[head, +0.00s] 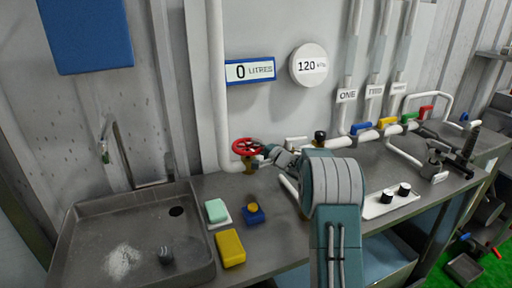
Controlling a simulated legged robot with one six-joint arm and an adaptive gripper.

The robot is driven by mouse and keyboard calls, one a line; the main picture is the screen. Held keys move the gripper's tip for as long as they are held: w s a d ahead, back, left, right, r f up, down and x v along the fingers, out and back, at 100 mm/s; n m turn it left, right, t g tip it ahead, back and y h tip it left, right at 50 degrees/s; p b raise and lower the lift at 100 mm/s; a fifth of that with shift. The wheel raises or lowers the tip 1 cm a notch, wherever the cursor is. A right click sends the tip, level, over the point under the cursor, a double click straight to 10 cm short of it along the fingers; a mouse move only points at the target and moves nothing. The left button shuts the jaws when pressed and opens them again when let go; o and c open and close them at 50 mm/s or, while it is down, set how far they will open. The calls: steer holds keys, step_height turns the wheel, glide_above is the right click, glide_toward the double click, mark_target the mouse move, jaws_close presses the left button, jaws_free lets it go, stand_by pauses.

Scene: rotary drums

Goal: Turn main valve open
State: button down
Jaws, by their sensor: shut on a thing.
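The main valve appears to be the red handwheel (248,147) on a brass body (250,166), at the foot of the white vertical pipe by the wall. My gripper (268,153) reaches in from the right, and its tip is at the right rim of the red wheel. It is shut on the wheel's rim, though the fingers are small and partly hidden by my arm. How far the valve is turned cannot be told.
A sink (135,240) is at the left. A soap bar (216,210), a yellow sponge (230,248) and a blue block with a yellow button (253,213) lie on the counter. A "0 LITRES" display (250,71) and round gauge (308,65) hang above. Coloured valve handles (387,123) are at the right.

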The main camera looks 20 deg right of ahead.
steer(key=shift+f+y, duration=0.3)
steer(key=shift+f, duration=0.2)
steer(key=c, duration=0.6)
jaws_free()
steer(key=shift+o, duration=0.2)
steer(key=shift+r, duration=0.15)
steer(key=shift+r, duration=0.1)
steer(key=shift+s+d+r, duration=0.1)
steer(key=shift+s+d, duration=0.05)
steer(key=shift+s, duration=0.1)
steer(key=v, duration=1.1)
steer(key=shift+s, duration=0.15)
steer(key=shift+d, duration=0.1)
